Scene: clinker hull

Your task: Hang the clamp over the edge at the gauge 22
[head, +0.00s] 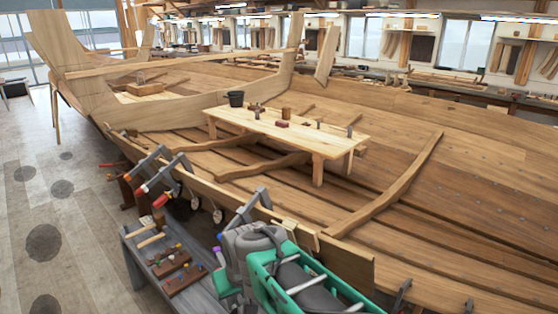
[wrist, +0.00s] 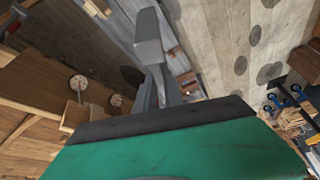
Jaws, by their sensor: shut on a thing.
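My gripper (wrist: 165,118), with its green body and dark pad, is shut on a grey metal clamp (wrist: 149,50). In the head view the held clamp (head: 245,208) is beside the hull's upper edge (head: 225,190), just beyond my arm; I cannot tell whether it touches the edge. My fingertips are hidden there. Round pale gauges (head: 194,203) hang along the hull's outer side, and two show in the wrist view (wrist: 78,83). Their numbers are too small to read, so I cannot tell which is 22. Other grey clamps with red handles (head: 150,165) sit on the edge further left.
A light wooden piece (head: 300,236) sits at the edge near my arm. Floor at the left is open.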

